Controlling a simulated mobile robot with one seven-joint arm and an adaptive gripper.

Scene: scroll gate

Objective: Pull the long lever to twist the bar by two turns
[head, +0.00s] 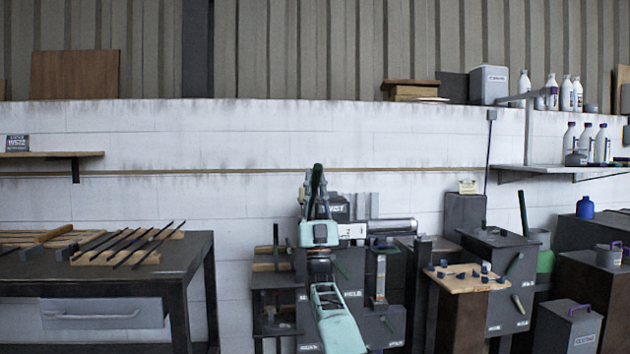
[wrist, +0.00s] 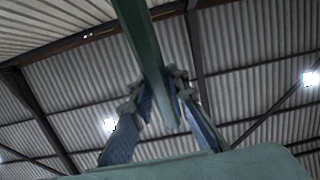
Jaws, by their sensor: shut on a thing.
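The long lever is a dark green bar that shows in the head view (head: 317,174), standing nearly upright above my arm in front of the station with a partly covered sign. In the wrist view the lever (wrist: 143,40) runs from the top edge down between my two fingers. My gripper (wrist: 158,90) is shut on it, with a fingertip on each side. In the head view my gripper (head: 311,196) points up and is partly hidden by my wrist. The bar that the lever twists cannot be made out clearly; my arm covers the middle of the station.
A dark table (head: 190,255) with several thin rods stands at the left. To the right are dark cabinets with green handles, a small wooden board (head: 466,280) with blue pieces, and a wall shelf (head: 565,169) with bottles. A horizontal silver cylinder (head: 392,226) sits right of my wrist.

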